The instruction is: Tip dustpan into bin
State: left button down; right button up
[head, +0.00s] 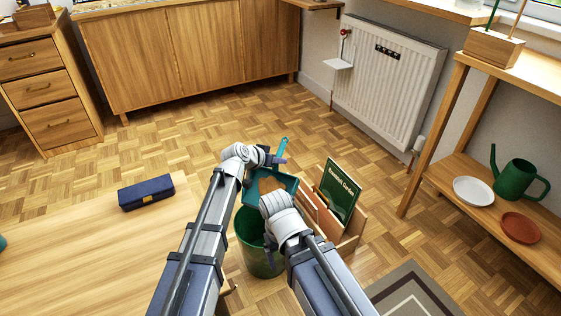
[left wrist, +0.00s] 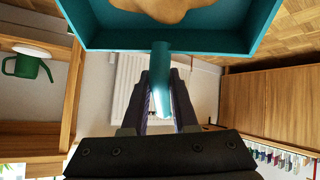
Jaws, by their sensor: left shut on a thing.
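My left gripper (head: 273,158) is shut on the handle of the teal dustpan (head: 289,184). In the left wrist view the dustpan (left wrist: 160,40) fills the top, its handle between the jaws of the gripper (left wrist: 160,98). A brown heap (head: 268,184) lies in the pan, and part of it shows in the left wrist view (left wrist: 155,8). The dustpan is over or beside the rim of the green bin (head: 258,258), partly covering its mouth. My right wrist is in front of the pan and bin; its jaws cannot be made out.
A wooden holder (head: 348,240) with a dark green book (head: 341,190) stands right of the bin. A wooden table (head: 80,250) with a blue case (head: 146,192) is at the left. A shelf (head: 450,185) with a watering can (head: 516,178) is at the right. Parquet floor behind is clear.

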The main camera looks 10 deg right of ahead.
pick_arm(q)
jog(key=s+a+r+t+h+b, duration=0.1)
jog(key=s+a+t+h+b, duration=0.1)
jog(key=s+a+t+b, duration=0.1)
jog(key=shift+s+r+m+b, duration=0.35)
jog(key=shift+s+b, duration=0.2)
jog(key=shift+s, duration=0.65)
jog(key=shift+r, duration=0.15)
